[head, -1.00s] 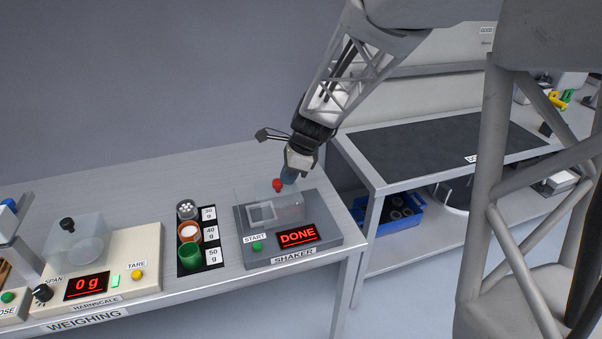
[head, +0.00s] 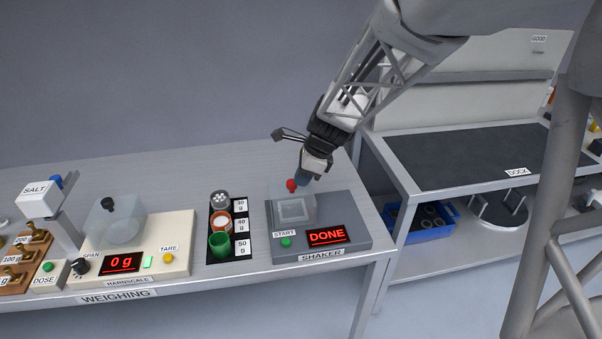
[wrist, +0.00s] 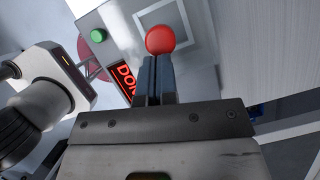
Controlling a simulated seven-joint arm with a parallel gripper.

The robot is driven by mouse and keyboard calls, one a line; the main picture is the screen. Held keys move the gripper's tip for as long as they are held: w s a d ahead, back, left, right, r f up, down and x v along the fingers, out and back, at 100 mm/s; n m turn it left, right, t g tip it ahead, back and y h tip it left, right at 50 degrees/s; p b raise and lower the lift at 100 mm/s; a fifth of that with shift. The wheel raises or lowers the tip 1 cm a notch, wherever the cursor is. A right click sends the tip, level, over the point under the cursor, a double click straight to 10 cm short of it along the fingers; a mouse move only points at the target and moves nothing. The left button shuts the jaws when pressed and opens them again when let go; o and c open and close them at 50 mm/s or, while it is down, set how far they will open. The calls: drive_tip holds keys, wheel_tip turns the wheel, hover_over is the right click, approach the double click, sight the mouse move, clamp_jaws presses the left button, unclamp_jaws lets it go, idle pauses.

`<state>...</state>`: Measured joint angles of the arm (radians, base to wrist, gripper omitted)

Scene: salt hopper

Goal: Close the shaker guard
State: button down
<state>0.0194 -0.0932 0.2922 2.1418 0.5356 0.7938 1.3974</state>
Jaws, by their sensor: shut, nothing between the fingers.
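The shaker (head: 350,222) is a grey box on the bench with a red DONE display and a green START button (head: 286,242). Its clear guard (head: 309,207) shows faintly around the pale square plate (head: 291,210), with a red knob (head: 292,186) near its top. I cannot tell exactly how far the guard is swung over. My gripper (head: 302,179) is shut and empty, with its blue fingertips right at the knob. In the wrist view the red knob (wrist: 160,39) sits just past the closed fingertips (wrist: 156,60); whether they touch is unclear.
A rack of jars (head: 219,222) stands left of the shaker. Further left are the scale (head: 180,228) with a clear cover and the salt hopper (head: 40,194). A dark-topped bench (head: 455,155) stands to the right across a gap. The bench behind the shaker is clear.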

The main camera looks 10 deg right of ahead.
drive_tip(key=shift+d+f, duration=0.1)
drive_tip(key=shift+s+d, duration=0.15)
drive_tip(key=shift+d, duration=0.45)
drive_tip(key=shift+s+d, duration=0.15)
drive_tip(key=shift+d, duration=0.4)
drive_tip(key=d+v, duration=0.1)
drive_tip(key=v, duration=0.9)
drive_tip(key=shift+d, duration=0.2)
drive_tip(key=shift+s, duration=0.1)
drive_tip(key=s+a+r+n+h, duration=0.1)
drive_tip(key=s+n+h, duration=0.1)
drive_tip(key=s+n, duration=0.8)
drive_tip(key=s+r+n+t+h, duration=0.1)
drive_tip(key=s+r+n+h, duration=0.1)
drive_tip(key=s+n, duration=0.8)
drive_tip(key=shift+s+a+t, duration=0.3)
drive_tip(key=shift+s+a, duration=0.1)
drive_tip(key=shift+s, duration=3)
